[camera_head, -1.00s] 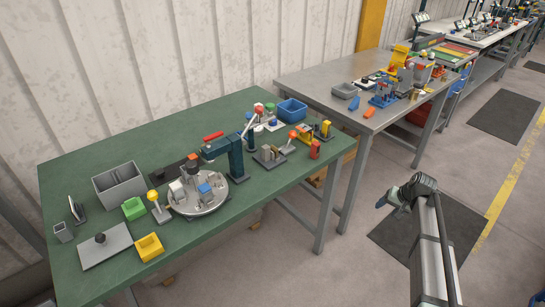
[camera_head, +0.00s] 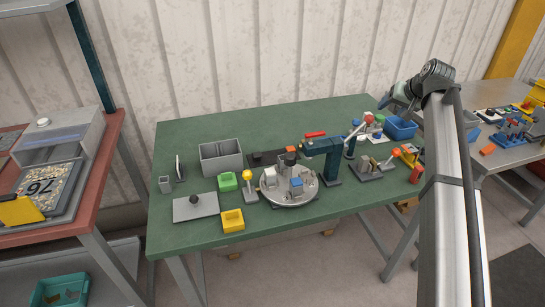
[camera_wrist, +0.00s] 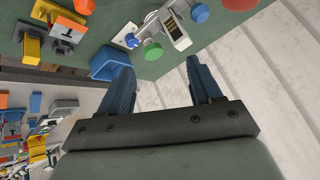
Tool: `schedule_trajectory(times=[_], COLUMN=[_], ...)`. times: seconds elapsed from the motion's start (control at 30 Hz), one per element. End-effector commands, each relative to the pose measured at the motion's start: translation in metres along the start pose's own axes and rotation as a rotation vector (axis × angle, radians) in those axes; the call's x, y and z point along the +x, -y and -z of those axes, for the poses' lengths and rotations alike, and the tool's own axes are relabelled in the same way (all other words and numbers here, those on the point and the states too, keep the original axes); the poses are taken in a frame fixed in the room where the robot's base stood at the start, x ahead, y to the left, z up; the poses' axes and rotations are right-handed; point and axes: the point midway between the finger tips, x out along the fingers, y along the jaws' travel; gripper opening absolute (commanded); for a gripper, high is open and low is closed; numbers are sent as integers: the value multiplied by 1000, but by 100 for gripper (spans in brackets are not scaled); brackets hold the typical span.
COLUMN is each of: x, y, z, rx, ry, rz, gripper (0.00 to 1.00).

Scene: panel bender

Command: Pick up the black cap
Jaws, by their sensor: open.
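I cannot tell which one is meant. My gripper (camera_wrist: 160,68) is open and empty, with its two dark blue fingers apart. In the head view it is small and partly hidden by my arm, near the table's right end. Neither dark piece shows clearly in the wrist view.
The green table (camera_head: 190,143) also holds a grey bin (camera_head: 221,158), a green tray (camera_head: 227,182), a yellow tray (camera_head: 232,220), a dark teal press (camera_head: 328,153) and a blue bin (camera_head: 401,130). A red-topped bench (camera_head: 91,205) stands left.

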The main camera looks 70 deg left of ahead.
Motion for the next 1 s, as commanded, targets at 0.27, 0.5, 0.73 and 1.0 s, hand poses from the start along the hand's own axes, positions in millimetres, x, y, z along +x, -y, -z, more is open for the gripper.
schedule_trajectory(times=[0.27, 0.5, 0.73, 1.0], x=[46, 78, 99, 106], y=[134, 241, 326, 368], z=[-40, -94, -149, -179], rx=[-169, -317, -448, -519], ry=[97, 181, 245, 275], rz=[4, -7, -23, -35], gripper=[64, 64, 64, 64])
